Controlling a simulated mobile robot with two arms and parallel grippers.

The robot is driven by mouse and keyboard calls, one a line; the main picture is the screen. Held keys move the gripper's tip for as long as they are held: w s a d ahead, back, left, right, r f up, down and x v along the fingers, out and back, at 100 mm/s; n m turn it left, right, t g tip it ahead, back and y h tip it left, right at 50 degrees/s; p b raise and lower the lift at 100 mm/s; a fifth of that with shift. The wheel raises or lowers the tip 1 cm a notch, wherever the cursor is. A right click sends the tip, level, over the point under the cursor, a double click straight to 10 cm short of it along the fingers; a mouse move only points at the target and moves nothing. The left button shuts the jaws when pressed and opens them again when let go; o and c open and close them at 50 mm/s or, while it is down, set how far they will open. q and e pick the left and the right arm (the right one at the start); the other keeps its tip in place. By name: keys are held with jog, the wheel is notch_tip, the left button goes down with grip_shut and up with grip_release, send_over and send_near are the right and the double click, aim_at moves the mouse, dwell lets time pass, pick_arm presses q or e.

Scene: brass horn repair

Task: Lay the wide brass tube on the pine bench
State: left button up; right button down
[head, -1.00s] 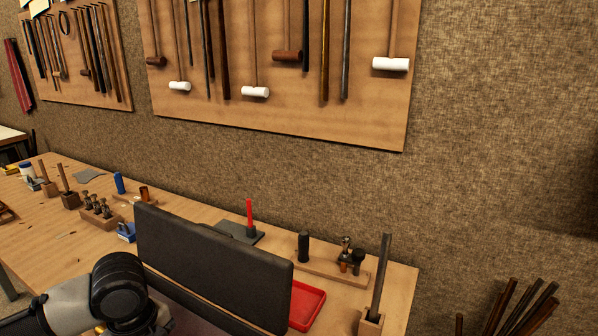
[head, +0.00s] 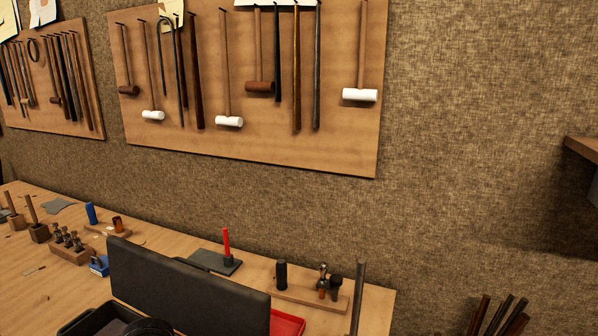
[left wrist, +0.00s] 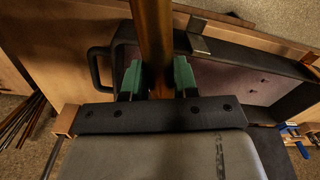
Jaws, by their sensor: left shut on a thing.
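The brass tube (left wrist: 152,35) shows in the left wrist view, running upward out of the picture from between the green fingertips. My left gripper (left wrist: 158,80) is shut on it, above an open dark case with a purplish lining (left wrist: 225,85). The tube's far end is out of the picture. The pine bench (head: 160,240) runs along the wall in the head view, and the tube does not show there. My right gripper is in neither view.
The case's dark upright lid (head: 185,295) blocks part of the bench. Behind it are a red-handled tool on a dark plate (head: 226,245), a wooden tool block (head: 300,290) and a red tray (head: 287,323). Small tools in blocks (head: 70,250) stand at left. Rods (head: 500,315) stand beyond the right end.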

pick_arm(q)
jog(key=shift+d+n, duration=0.2)
jog(key=shift+n, duration=0.4)
jog(key=shift+s, duration=0.1)
